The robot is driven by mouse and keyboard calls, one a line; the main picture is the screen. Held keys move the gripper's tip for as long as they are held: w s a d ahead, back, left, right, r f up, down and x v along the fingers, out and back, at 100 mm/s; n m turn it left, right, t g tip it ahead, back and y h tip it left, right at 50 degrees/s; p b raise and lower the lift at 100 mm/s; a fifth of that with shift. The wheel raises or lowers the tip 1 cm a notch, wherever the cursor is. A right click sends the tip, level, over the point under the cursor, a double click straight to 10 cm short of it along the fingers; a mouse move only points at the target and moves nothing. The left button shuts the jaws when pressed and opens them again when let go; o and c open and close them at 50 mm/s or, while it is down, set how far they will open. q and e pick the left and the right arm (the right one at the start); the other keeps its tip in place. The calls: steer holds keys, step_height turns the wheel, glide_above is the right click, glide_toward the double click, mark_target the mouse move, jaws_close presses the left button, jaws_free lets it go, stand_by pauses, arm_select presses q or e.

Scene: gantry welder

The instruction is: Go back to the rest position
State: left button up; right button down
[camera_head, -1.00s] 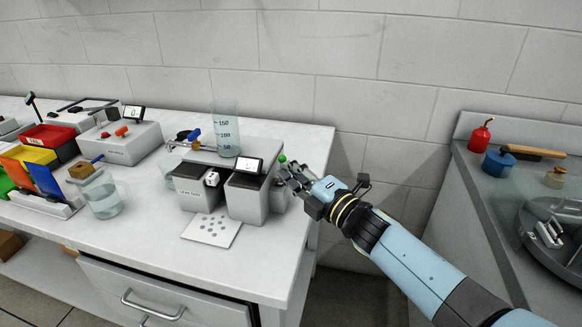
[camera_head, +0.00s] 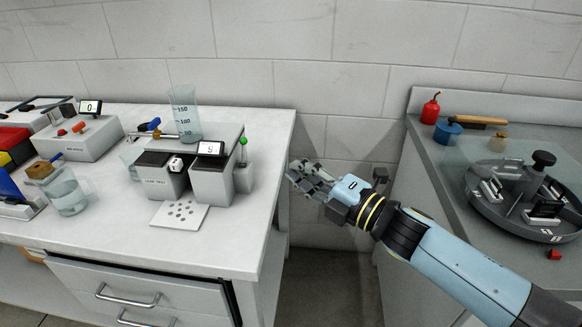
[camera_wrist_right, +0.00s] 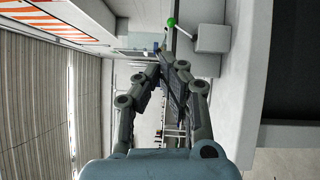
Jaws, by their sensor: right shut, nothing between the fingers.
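My right gripper (camera_head: 300,174) is shut and empty in the head view. It is over the gap between the white bench and the grey counter, just off the bench's right edge. In the right wrist view its fingers (camera_wrist_right: 165,68) meet at their tips with nothing between them. The green-tipped lever (camera_head: 243,142) of the grey machine (camera_head: 212,180) on the bench is left of the gripper and apart from it. The green knob also shows in the right wrist view (camera_wrist_right: 171,22). My left gripper is in neither view.
A second beaker (camera_head: 68,195) is at the left. On the grey counter are a red bottle (camera_head: 431,110), a blue pot (camera_head: 447,131) and a round dark device (camera_head: 520,200). A drawer front (camera_head: 140,290) faces the floor.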

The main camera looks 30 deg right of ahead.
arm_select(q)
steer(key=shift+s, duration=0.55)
arm_select(e)
steer(key=shift+s, duration=0.1)
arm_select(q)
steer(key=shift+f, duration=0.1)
arm_select(e)
steer(key=s+d+f+m+g+h+b, duration=0.25)
steer(key=s+f, duration=0.25)
steer(key=f, duration=0.6)
steer(key=s+d+f+m+g+h+b, duration=0.15)
steer(key=s+f+m, duration=0.3)
steer(key=f, duration=0.65)
steer(key=s+d+f+m+g+h+b, duration=0.1)
steer(key=s+f+m+g+h+b, duration=0.15)
steer(key=s+f, duration=0.6)
arm_select(q)
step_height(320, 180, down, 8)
steer(key=b, duration=0.1)
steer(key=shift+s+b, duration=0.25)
steer(key=shift+b, duration=0.05)
arm_select(e)
steer(key=s+f+m+g, duration=0.5)
steer(key=s+f, duration=0.5)
steer(key=s, duration=0.4)
steer(key=s+f+m+g, duration=0.5)
steer(key=s+f+m, duration=0.3)
steer(key=s+f, duration=0.3)
steer(key=s+d+h, duration=0.1)
steer(key=s, duration=0.3)
